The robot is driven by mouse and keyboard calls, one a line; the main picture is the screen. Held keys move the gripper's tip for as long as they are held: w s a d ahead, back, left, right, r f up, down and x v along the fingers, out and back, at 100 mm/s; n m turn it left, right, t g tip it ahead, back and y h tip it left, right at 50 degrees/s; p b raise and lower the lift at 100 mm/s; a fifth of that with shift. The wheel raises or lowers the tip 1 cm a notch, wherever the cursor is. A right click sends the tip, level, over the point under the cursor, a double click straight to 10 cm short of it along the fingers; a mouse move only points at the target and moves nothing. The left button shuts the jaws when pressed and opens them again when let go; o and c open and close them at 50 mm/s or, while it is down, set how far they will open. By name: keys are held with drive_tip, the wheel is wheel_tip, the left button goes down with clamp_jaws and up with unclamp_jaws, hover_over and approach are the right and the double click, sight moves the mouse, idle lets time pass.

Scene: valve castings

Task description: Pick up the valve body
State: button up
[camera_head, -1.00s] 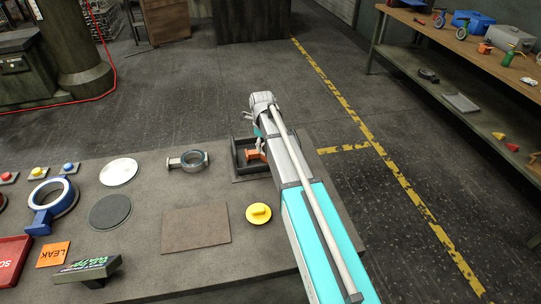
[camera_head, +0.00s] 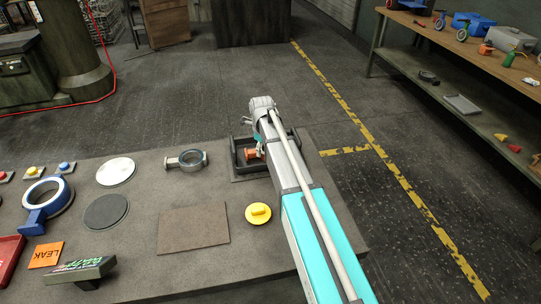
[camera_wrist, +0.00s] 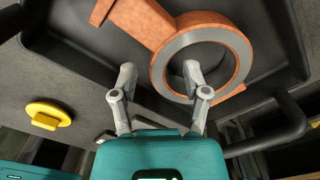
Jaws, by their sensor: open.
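An orange valve body (camera_wrist: 190,42) with a round ring and a grey ring face lies in a black tray (camera_wrist: 285,75) in the wrist view. In the head view a small orange part of the valve body (camera_head: 250,154) shows in the black tray (camera_head: 236,160), mostly covered by my arm. My gripper (camera_wrist: 160,72) is open and empty, with its fingers spread over the tray. The right fingertip overlaps the ring's opening in the picture; the left one is beside the ring. I cannot tell how far the fingertips are above it.
A yellow knobbed disc (camera_head: 258,213) and a brown mat (camera_head: 193,228) lie nearer. The tray's handle bar (camera_wrist: 292,115) stands right of my fingers.

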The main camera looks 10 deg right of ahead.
drive_tip(key=shift+f+b, duration=0.75)
drive_tip(key=shift+f, duration=0.3)
clamp_jaws()
